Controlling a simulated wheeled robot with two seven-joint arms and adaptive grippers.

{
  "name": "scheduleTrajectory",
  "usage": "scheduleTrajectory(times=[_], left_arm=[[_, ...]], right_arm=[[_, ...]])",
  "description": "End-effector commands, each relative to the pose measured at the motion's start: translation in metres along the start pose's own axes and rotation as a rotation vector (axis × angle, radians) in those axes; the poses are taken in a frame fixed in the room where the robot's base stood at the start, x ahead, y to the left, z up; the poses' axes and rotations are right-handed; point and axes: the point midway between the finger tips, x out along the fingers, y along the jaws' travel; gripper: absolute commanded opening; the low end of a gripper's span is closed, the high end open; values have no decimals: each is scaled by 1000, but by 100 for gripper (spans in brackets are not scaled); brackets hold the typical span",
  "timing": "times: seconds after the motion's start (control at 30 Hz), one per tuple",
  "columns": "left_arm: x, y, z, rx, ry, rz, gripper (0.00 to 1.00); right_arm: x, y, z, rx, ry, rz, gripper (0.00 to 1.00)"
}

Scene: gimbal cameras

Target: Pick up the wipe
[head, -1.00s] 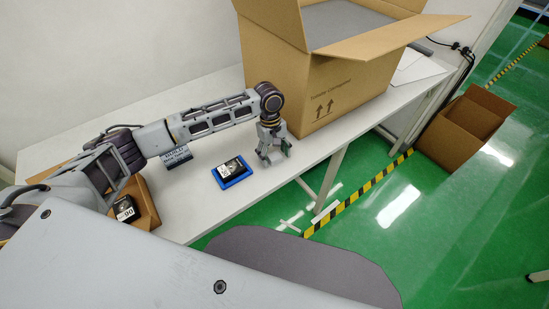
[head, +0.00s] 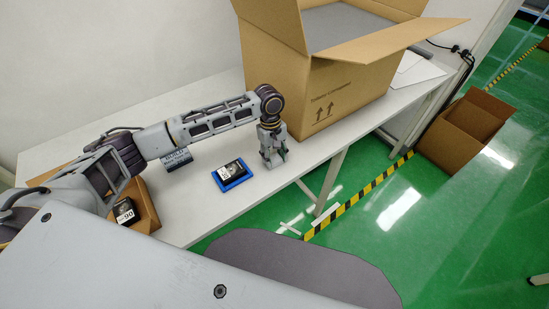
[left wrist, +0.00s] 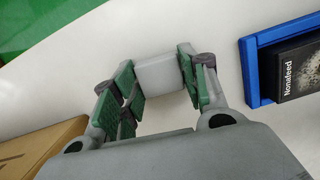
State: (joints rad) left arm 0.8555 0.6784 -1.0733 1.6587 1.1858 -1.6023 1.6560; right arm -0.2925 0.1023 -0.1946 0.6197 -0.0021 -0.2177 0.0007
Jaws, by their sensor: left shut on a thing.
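The wipe (left wrist: 158,73) is a small pale grey, soft-edged block in the left wrist view. It sits between the green-padded fingers of my left gripper (left wrist: 154,86), which is shut on it. In the head view my left gripper (head: 273,161) points down at the white table (head: 215,208), low by its front edge; the wipe cannot be made out there. I cannot tell whether the wipe still touches the table. My right gripper is not in view.
A blue tray (head: 246,178) with a black box (head: 231,171) lies just left of my left gripper. A large open carton (head: 345,95) stands behind it to the right. A cardboard tray (head: 147,205) with a black item is at left. An empty carton (head: 462,130) is on the floor.

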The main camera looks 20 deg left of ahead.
Motion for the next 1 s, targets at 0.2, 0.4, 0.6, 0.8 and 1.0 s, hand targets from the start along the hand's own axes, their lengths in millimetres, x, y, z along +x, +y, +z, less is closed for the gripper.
scheduleTrajectory(times=[0.2,0.4,0.6,0.8,1.0], left_arm=[[-13,1,2,0,1,2,30],[-38,1,6,0,0,2,30],[-69,1,10,1,1,3,30],[-90,1,13,-1,0,2,30],[-98,0,15,0,-1,0,30]], right_arm=[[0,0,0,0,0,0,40],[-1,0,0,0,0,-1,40],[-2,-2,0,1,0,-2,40],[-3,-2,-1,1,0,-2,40],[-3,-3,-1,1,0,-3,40]])
